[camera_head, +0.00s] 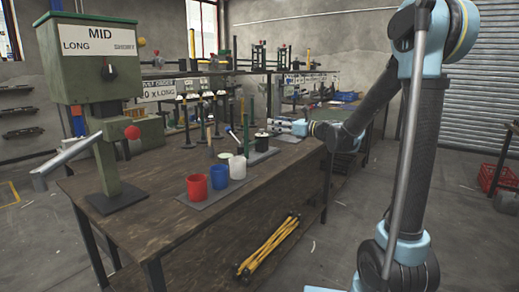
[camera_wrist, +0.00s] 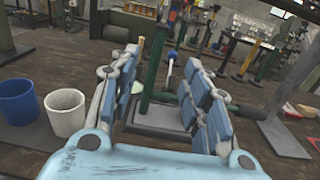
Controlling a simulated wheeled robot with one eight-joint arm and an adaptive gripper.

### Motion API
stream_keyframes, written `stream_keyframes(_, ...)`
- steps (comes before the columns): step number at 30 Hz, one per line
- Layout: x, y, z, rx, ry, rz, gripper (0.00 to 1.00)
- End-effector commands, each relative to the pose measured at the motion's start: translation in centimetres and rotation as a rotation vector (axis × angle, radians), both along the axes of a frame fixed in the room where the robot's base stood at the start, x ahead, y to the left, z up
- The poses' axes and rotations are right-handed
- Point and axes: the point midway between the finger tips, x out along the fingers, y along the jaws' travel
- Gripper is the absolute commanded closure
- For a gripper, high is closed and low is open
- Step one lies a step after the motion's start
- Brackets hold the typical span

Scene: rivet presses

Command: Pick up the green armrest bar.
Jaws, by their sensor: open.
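A green upright bar (camera_head: 246,136) stands on a grey base plate on the workbench, behind the cups. It looks like the green armrest bar, though it is small in the head view. In the wrist view, the green bar (camera_wrist: 153,72) rises from its flat plate (camera_wrist: 160,117) between my fingers, ahead of them. My gripper (camera_wrist: 160,75) is open, with blue-padded fingers on either side and nothing held. In the head view, my gripper (camera_head: 300,128) is over the bench, to the right of the bar. I cannot tell whether the fingers touch it.
Red (camera_head: 197,187), blue (camera_head: 219,177) and white (camera_head: 237,167) cups stand on the wooden workbench (camera_head: 150,222). A green press marked MID (camera_head: 90,65) stands at the left. A thin lever with a blue tip (camera_wrist: 171,56) is near the bar. Yellow bars (camera_head: 270,245) lie on the lower shelf.

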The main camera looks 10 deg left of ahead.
Motion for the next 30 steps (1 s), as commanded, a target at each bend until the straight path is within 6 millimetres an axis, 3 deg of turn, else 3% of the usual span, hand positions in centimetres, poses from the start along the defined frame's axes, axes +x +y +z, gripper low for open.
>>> stream_keyframes(18, 3.6, 9.4, 0.0, 0.002, 0.002, 0.002, 0.57)
stream_keyframes(30, 4.6, 11.8, 0.0, 0.002, 0.002, 0.001, 0.57)
